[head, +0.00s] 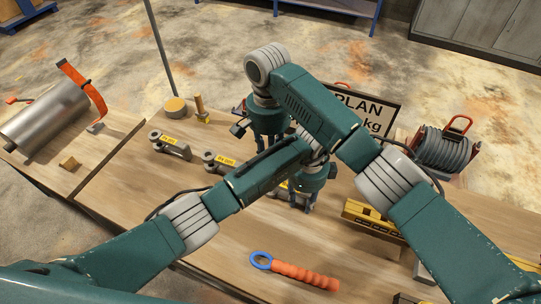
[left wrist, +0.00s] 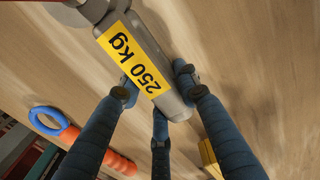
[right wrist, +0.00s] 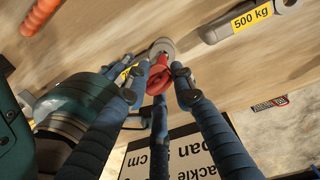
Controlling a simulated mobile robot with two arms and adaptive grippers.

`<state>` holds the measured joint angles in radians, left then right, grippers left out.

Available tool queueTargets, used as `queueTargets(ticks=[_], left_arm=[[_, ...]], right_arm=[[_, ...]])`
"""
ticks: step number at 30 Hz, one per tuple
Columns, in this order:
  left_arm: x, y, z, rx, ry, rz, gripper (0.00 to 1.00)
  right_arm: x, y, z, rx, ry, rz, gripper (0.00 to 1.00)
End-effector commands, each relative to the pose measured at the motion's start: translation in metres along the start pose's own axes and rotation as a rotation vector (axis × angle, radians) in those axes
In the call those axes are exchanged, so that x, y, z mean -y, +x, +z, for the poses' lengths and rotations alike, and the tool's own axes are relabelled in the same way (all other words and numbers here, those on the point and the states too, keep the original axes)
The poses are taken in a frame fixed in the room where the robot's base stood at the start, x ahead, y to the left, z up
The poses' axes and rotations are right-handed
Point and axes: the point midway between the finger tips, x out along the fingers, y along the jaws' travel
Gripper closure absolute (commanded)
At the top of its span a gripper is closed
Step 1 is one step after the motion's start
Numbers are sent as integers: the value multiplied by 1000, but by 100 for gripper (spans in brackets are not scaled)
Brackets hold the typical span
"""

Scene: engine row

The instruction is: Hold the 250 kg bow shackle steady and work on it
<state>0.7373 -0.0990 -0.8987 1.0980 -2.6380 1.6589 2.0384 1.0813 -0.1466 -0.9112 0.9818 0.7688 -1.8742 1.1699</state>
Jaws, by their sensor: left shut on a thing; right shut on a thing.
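The 250 kg bow shackle (left wrist: 150,62), grey with a yellow label, fills the upper middle of the left wrist view. My left gripper (left wrist: 158,105) is shut around its lower end, just above the bench. In the head view this gripper (head: 299,203) is at the bench's middle, and my arms hide most of the shackle. My right gripper (head: 267,142) is just behind it. The right wrist view shows the right gripper (right wrist: 157,88) shut on a red part (right wrist: 159,74) against the shackle's grey end (right wrist: 162,47). Its exact shape is hidden by the fingers.
Two other labelled shackles (head: 170,146) (head: 219,161) lie left on the bench. An orange-handled tool with a blue ring (head: 305,275) lies in front. A sign board (head: 375,108) stands behind, a cable reel (head: 446,148) at right. The front left bench top is clear.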

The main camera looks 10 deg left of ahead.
Motion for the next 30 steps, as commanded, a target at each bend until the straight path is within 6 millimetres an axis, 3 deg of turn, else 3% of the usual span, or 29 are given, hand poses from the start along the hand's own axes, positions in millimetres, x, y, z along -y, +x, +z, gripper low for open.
queueTargets(ticks=[30], left_arm=[[-1, 1, 0, 0, 0, 3, 100]], right_arm=[[1, 20, 0, 1, -2, 0, 100]])
